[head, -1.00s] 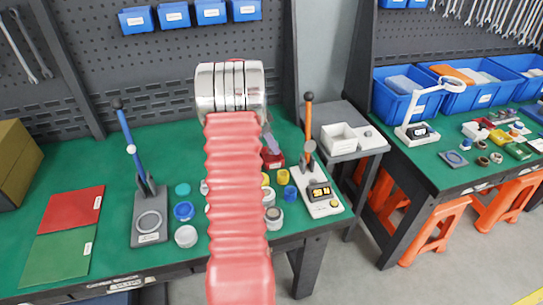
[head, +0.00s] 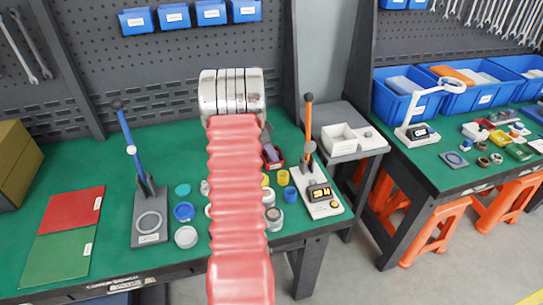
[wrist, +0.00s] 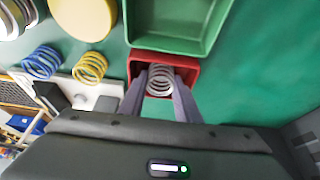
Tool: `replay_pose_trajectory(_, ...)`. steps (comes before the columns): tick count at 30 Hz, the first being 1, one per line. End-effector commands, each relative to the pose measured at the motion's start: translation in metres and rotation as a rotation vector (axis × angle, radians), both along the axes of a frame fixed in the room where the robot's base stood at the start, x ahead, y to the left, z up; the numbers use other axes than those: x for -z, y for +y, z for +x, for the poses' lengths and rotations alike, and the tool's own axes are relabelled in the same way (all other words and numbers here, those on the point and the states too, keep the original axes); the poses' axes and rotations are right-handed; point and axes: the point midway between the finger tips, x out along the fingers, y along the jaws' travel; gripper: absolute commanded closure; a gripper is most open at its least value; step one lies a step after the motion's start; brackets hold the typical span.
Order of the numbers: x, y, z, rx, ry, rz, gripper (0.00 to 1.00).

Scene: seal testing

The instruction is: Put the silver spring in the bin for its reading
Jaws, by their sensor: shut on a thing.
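The silver spring (wrist: 160,78) is held between the two grey fingers of my gripper (wrist: 160,85) in the wrist view. It sits over or within the opening of a small red bin (wrist: 190,62); I cannot tell whether it touches the floor of the bin. A green bin (wrist: 163,46) stands beside the red one. In the head view the red bin (head: 274,165) shows partly beside my arm, and the spring is hidden.
A blue spring (wrist: 42,62) and a yellow spring (wrist: 90,68) stand near the bins. A blue-levered press (head: 148,215) stands on the left of the green bench, beside red and green mats (head: 70,212).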

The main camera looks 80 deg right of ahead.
Motion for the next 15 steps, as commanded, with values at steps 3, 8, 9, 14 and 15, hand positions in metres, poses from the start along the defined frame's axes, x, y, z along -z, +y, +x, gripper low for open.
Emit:
replay_pose_trajectory(3, 0.001, 0.0, 0.0, 0.0, 0.0, 0.0, 0.95)
replay_pose_trajectory(8, 0.0017, 0.0001, 0.0, 0.0, 0.0, 0.0, 0.62)
replay_pose_trajectory(9, 0.0017, 0.0, 0.0001, 0.0, 0.0, 0.0, 0.62)
replay_pose_trajectory(14, 0.0017, 0.0, 0.0001, 0.0, 0.0, 0.0, 0.62)
replay_pose_trajectory(15, 0.0014, 0.0001, 0.0002, 0.0, 0.0, 0.0, 0.62)
